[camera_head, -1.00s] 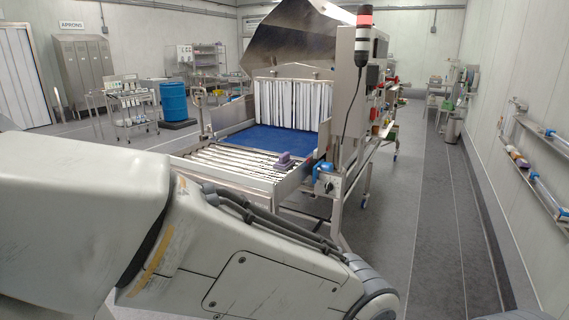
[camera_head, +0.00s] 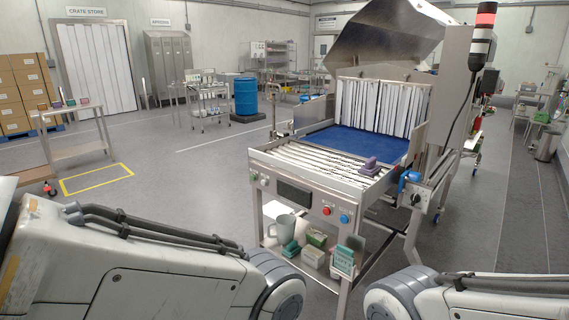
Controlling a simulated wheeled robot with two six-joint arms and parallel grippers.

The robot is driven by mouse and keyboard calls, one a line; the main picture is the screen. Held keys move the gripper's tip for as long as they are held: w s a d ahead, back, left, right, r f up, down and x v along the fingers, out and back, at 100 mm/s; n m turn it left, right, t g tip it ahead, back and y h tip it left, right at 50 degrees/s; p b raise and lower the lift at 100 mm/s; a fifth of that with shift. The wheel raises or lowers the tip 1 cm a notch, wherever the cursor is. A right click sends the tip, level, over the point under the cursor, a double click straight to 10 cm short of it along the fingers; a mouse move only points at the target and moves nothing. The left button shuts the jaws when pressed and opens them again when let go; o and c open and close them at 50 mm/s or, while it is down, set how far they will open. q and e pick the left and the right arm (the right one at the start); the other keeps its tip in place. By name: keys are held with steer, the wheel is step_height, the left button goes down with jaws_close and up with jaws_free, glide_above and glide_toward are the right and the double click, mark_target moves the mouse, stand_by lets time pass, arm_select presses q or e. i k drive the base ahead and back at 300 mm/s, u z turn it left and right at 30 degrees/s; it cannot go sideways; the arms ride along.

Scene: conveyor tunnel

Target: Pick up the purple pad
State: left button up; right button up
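A small purple pad (camera_head: 370,166) sits at the right end of the roller bed (camera_head: 310,162) of the steel conveyor machine, close to its right side wall. It looks like a block with a raised handle-like top. Both of my arms cross the bottom of the view, one from the left and one from the right, well in front of the machine. Neither gripper is in view, so I cannot see their fingers or whether they hold anything.
The machine's front panel (camera_head: 294,190) has buttons, and a lower shelf holds a jug (camera_head: 284,230) and green items. A blue belt (camera_head: 352,143) leads to strip curtains. A side table (camera_head: 72,150) stands left, bearing small coloured blocks.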

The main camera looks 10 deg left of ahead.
mark_target(370, 168)
steer(key=u, duration=1)
steer(key=i, duration=2.85)
steer(key=z, duration=2.35)
